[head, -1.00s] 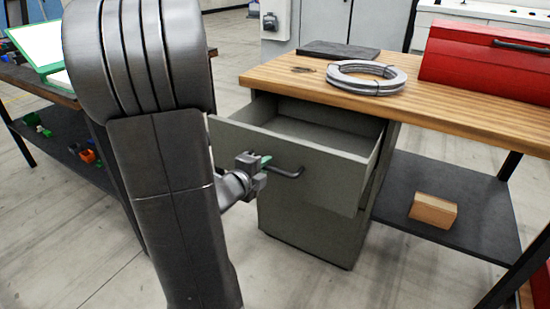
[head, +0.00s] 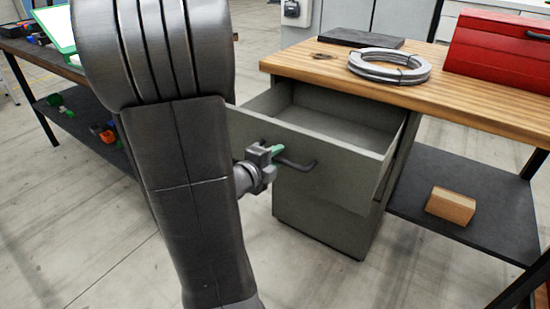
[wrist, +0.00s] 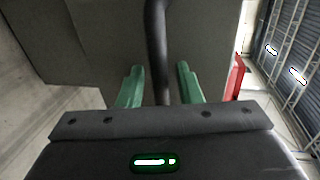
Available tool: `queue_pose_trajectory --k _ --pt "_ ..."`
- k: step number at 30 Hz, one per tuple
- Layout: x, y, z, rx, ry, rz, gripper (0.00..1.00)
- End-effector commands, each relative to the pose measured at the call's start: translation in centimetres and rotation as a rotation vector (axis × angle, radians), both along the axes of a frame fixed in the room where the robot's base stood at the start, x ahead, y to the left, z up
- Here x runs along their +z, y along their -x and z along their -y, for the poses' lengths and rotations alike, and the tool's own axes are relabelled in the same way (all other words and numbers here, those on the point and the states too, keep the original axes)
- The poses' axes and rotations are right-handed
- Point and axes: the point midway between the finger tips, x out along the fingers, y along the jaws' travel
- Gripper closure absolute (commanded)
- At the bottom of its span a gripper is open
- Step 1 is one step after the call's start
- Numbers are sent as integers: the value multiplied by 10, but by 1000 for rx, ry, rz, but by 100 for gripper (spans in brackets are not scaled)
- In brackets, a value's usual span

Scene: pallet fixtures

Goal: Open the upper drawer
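The upper drawer (head: 345,165) of the grey cabinet under the wooden bench is pulled well out, and its empty-looking inside shows in the head view. Its dark bar handle (head: 298,164) is on the drawer front. My gripper (head: 275,152) is at the left part of the handle. In the wrist view, the green fingers of my gripper (wrist: 160,85) stand apart, one on each side of the handle (wrist: 157,40), with a gap visible on both sides. My arm hides the area left of the drawer.
The lower cabinet front (head: 320,220) is closed. On the bench top (head: 480,105) are a wire coil (head: 390,66), a dark flat slab (head: 362,38) and a red toolbox (head: 495,45). A cardboard box (head: 451,205) sits on the lower shelf (head: 480,185). The floor before the cabinet is clear.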

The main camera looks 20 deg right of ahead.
Motion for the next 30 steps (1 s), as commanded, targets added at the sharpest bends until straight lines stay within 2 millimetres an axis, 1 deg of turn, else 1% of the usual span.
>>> queue_pose_trajectory --k 5,8,21,30 --pt "1 1 -2 1 0 2 68" --pt "3 5 -8 3 0 2 68" --pt "18 49 -59 6 0 3 68" --pt "25 74 -88 5 0 1 68"
